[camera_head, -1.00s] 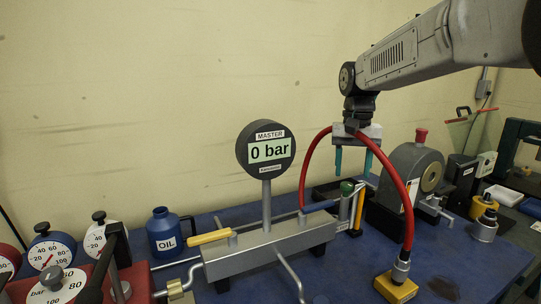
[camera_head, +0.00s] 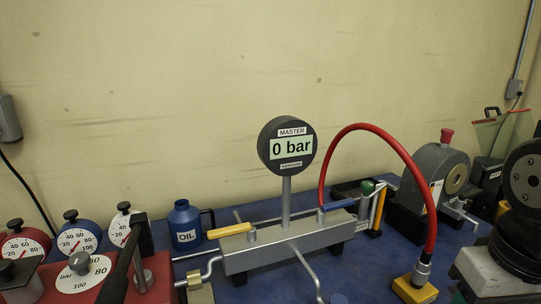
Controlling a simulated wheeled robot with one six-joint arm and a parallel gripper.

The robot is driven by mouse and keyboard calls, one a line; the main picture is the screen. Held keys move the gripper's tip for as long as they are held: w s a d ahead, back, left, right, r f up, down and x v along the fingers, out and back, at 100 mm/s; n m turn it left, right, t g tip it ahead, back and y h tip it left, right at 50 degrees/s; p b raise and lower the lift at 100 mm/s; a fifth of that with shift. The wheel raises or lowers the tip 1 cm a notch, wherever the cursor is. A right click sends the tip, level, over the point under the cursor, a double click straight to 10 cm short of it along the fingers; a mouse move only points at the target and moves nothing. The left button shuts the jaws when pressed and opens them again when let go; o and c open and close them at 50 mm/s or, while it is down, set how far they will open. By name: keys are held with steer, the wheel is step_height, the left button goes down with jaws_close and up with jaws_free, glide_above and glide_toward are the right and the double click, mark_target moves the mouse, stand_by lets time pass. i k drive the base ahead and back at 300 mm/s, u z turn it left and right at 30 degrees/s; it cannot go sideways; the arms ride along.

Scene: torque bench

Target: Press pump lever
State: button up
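A black-gripped lever (camera_head: 124,266) leans up from the red block at the lower left. I cannot tell for sure that this is the pump lever. The round master gauge (camera_head: 288,146) reads 0 bar and stands on a grey manifold (camera_head: 262,252). The manifold carries a yellow handle (camera_head: 229,231) and a blue handle (camera_head: 338,205). A bent metal rod (camera_head: 304,270) comes forward from it. My gripper's pale body (camera_head: 490,272) is at the lower right edge, far from the black lever. Its fingers are out of view.
Small dial gauges (camera_head: 76,238) stand at the left, behind the red block (camera_head: 60,284). A red hose (camera_head: 392,145) arches to a yellow block (camera_head: 414,291) at the right, between my gripper and the manifold.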

mark_target(113, 291)
steer(key=u, duration=1.45)
